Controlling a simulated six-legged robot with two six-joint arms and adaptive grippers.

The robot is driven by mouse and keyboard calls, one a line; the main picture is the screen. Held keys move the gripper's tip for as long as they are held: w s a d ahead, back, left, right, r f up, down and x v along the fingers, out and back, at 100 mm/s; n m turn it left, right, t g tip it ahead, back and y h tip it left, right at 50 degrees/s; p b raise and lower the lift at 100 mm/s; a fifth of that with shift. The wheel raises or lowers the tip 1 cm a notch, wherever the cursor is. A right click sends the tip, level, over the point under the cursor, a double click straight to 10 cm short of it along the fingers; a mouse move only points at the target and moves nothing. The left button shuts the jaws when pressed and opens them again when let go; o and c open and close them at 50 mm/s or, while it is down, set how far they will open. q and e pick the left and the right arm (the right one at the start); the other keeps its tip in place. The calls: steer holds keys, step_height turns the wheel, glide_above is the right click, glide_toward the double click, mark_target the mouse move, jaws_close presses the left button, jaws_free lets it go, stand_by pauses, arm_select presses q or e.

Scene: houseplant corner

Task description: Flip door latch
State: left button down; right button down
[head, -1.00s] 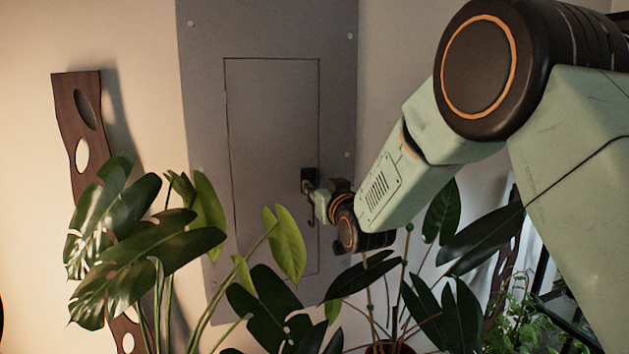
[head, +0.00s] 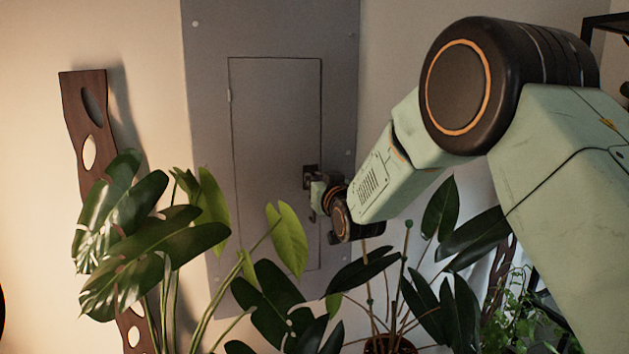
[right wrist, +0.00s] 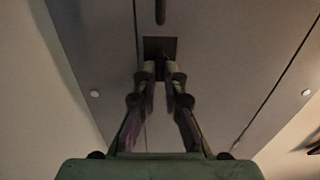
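A grey metal panel (head: 209,90) on the wall holds a door (head: 272,110) outlined by a dark seam. A small dark latch (head: 310,172) sits at the door's right edge; its plate (right wrist: 160,45) shows in the right wrist view. My right gripper (head: 317,192) is at the latch. In the right wrist view its fingertips (right wrist: 160,72) point at the plate, a narrow dark gap between them. I cannot tell whether they grip a latch part there. The door looks closed. My left gripper is out of view.
Large monstera leaves (head: 150,240) stand in front of the panel at lower left. Other dark-leaved plants (head: 440,310) fill the lower right, below my arm. A wavy wooden board (head: 85,120) leans on the wall at left.

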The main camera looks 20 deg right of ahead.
steer(key=shift+d, duration=0.15)
steer(key=shift+m, duration=0.3)
steer(key=shift+d+m+b, duration=0.1)
steer(key=shift+m+b, duration=2.15)
steer(key=shift+m, duration=6.35)
steer(key=c, duration=1.5)
jaws_free()
steer(key=shift+w+f, duration=0.2)
steer(key=shift+o, duration=0.2)
